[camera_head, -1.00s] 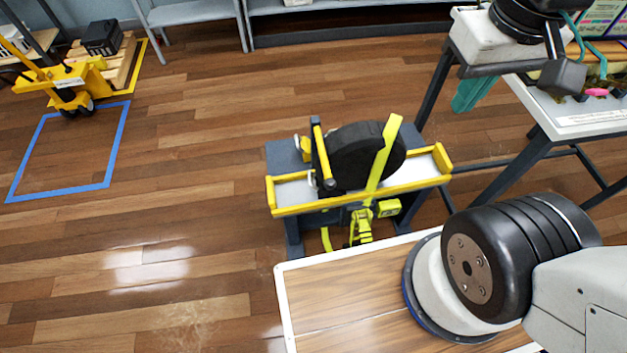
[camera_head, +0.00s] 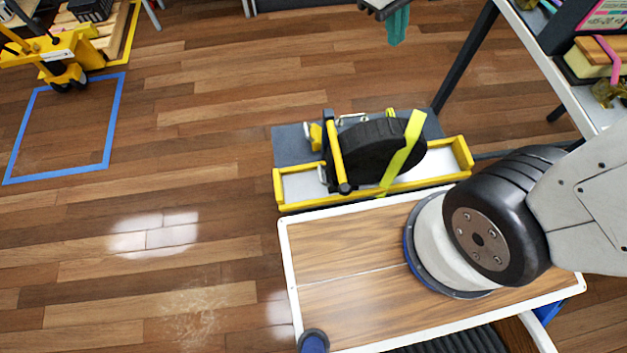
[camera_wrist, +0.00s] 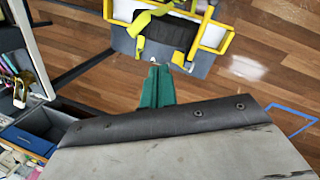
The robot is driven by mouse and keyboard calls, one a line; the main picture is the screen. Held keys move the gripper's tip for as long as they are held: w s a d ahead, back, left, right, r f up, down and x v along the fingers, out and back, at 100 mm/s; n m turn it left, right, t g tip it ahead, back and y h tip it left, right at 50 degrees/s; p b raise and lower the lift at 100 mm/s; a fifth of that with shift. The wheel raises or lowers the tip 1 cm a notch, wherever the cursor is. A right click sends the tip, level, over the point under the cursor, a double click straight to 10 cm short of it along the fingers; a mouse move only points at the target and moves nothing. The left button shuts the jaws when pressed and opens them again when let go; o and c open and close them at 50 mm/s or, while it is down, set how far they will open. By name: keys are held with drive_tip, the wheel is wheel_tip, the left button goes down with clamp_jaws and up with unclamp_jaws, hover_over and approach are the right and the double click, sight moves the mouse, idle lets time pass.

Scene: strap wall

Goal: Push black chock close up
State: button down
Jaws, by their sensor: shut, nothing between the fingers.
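A thick, rounded black piece, seemingly the black chock (camera_head: 372,152), sits on a yellow-rimmed stand (camera_head: 300,187). A yellow-green strap (camera_head: 405,150) runs across its right side, and an upright black and yellow bar (camera_head: 336,155) stands at its left. In the wrist view the black piece (camera_wrist: 165,30) shows near the top, partly behind the strap (camera_wrist: 142,22). In the wrist view my gripper (camera_wrist: 157,72) is shut and empty, below the stand in the picture and apart from the black piece.
A shelved table (camera_head: 560,70) with objects stands to the right of the stand. A yellow pallet jack (camera_head: 60,62) and a blue floor outline (camera_head: 60,178) are at the left. The floor left of the stand is clear.

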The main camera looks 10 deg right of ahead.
drive_tip(key=w+a+f+n+h, duration=0.2)
drive_tip(key=w+a+f+n, duration=0.35)
drive_tip(key=a+f, duration=0.6)
drive_tip(key=s+a+f+n+h, duration=0.15)
drive_tip(key=a+f, duration=0.25)
drive_tip(key=f, duration=0.5)
drive_tip(key=a+f+n, duration=0.3)
drive_tip(key=f, duration=0.5)
drive_tip(key=s+a+f+n+t, duration=0.1)
drive_tip(key=s+a+f+n, duration=0.15)
drive_tip(key=f, duration=0.55)
drive_tip(key=s+a+f+n, duration=0.1)
drive_tip(key=s+f+n, duration=0.25)
drive_tip(key=f, duration=0.45)
drive_tip(key=shift+m, duration=0.4)
drive_tip(key=x, duration=1)
drive_tip(key=shift+s+d+f, duration=0.15)
drive_tip(key=shift+s+d, duration=0.05)
drive_tip(key=shift+s, duration=0.1)
drive_tip(key=shift+w+d, duration=0.15)
drive_tip(key=shift+d, duration=0.45)
drive_tip(key=shift+w+d, duration=0.15)
drive_tip(key=shift+d, duration=0.45)
drive_tip(key=shift+w+d, duration=0.1)
drive_tip(key=shift+d, duration=0.45)
drive_tip(key=shift+d, duration=0.1)
